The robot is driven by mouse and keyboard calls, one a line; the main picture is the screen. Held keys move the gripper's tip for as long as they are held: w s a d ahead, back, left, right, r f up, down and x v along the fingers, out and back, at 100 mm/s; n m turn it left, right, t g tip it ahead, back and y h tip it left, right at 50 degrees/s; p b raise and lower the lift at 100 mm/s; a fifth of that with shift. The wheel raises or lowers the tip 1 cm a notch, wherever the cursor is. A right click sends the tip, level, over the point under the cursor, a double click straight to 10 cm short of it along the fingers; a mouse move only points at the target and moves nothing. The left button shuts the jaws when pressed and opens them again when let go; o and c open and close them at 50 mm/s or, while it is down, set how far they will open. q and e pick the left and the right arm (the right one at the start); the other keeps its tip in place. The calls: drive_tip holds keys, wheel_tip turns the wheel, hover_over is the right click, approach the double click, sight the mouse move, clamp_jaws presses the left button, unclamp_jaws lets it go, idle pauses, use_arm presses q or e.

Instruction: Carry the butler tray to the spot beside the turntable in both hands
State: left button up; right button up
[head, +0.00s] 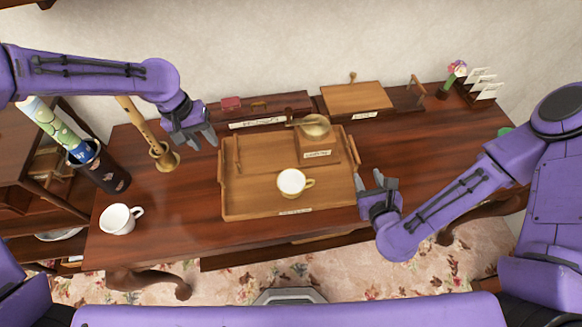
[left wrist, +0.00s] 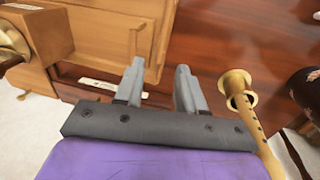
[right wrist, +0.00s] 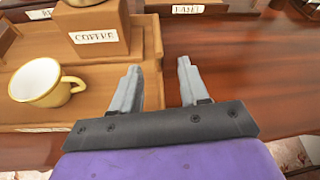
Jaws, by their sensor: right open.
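The wooden butler tray (head: 240,205) lies flat on the dark red-brown table. A gold-rimmed white cup (head: 293,182) and a wooden box with a brass top (head: 316,148) stand on it. The box's label reads COFFEE in the right wrist view (right wrist: 95,37). My left gripper (head: 199,140) is open and empty beside the tray's far left corner; the tray's side handle (left wrist: 141,42) shows ahead of its fingers. My right gripper (head: 376,183) is open and empty, close beside the tray's right side; the right handle (right wrist: 152,38) shows ahead. I cannot tell which object is the turntable.
A brass horn-like piece (head: 163,157), a dark cylinder (head: 108,172) and a white mug (head: 119,219) stand left. A long dark box (head: 265,108) and a wooden-topped box (head: 356,97) stand behind. Flowers and cards (head: 480,82) are far right. Table right of the tray is largely clear.

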sight(219, 158)
use_arm(q)
drive_tip(key=f, duration=0.3)
drive_tip(key=d+f, duration=0.1)
drive_tip(key=f, duration=0.5)
drive_tip(key=shift+w+d+f, duration=0.3)
drive_tip(key=shift+w+f, duration=0.05)
drive_tip(key=shift+w, duration=0.05)
use_arm(e)
drive_tip(key=x, duration=1)
drive_tip(key=shift+f, duration=0.1)
use_arm(q)
drive_tip(key=shift+w+f, duration=0.15)
drive_tip(key=shift+f, duration=0.55)
use_arm(e)
drive_tip(key=shift+w+a+f, duration=0.2)
drive_tip(key=shift+w+f, duration=0.1)
drive_tip(key=shift+w, duration=0.4)
drive_tip(key=shift+d, duration=0.1)
use_arm(q)
drive_tip(key=shift+r, duration=0.1)
clamp_jaws()
use_arm(e)
drive_tip(key=shift+s+r, duration=0.1)
clamp_jaws()
use_arm(q)
drive_tip(key=shift+r, duration=0.1)
